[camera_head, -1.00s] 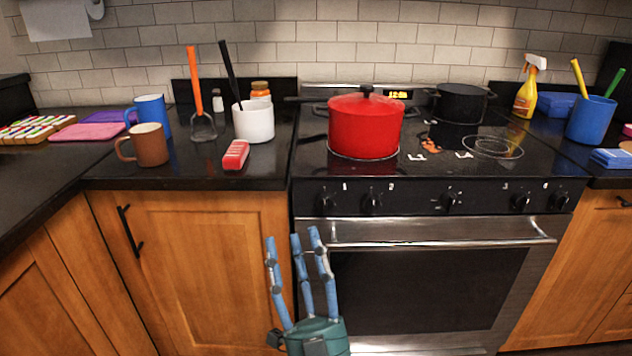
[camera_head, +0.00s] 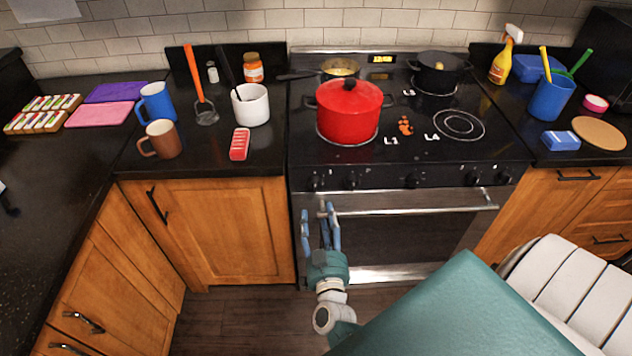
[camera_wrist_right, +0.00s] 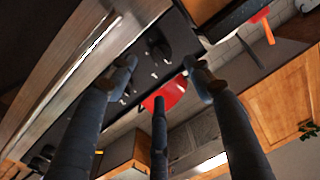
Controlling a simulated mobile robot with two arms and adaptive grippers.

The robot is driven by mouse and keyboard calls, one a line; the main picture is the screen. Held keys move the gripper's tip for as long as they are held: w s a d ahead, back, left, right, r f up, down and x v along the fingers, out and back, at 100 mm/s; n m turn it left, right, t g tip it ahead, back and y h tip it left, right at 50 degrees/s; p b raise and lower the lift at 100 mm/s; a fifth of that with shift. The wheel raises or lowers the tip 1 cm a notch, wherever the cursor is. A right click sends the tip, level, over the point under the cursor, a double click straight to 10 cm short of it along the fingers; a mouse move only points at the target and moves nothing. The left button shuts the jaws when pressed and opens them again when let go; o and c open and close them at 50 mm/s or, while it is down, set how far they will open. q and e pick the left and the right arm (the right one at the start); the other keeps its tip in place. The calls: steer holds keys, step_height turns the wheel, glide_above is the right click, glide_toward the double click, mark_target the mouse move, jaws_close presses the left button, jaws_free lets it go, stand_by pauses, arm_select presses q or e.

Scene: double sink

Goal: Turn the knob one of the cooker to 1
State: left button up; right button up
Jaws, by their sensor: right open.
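The cooker (camera_head: 455,152) has a black front panel with a row of black knobs. The leftmost knob, knob one (camera_head: 314,182), is at the panel's left end. A second knob (camera_head: 351,180) is to its right. My right gripper (camera_head: 320,213) has its fingers spread and empty, pointing up, just below knob one in the picture and by the left end of the oven handle. Contact with the knob does not show. In the right wrist view, the open fingers (camera_wrist_right: 165,75) point towards the panel, with a dark knob (camera_wrist_right: 157,47) between and beyond them. My left gripper is out of view.
The oven handle bar (camera_head: 420,209) sticks out below the knobs. A red pot (camera_head: 347,112) stands on the front left burner, with a pan (camera_head: 340,68) behind it and a black pot (camera_head: 440,70) at back right. The floor (camera_head: 235,320) before the cabinets is clear.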

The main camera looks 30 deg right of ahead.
mark_target(316, 189)
steer(key=shift+b+x, duration=1.7)
steer(key=shift+x, duration=3.5)
steer(key=shift+c, duration=0.5)
steer(key=shift+s+a, duration=0.1)
steer(key=c, duration=1)
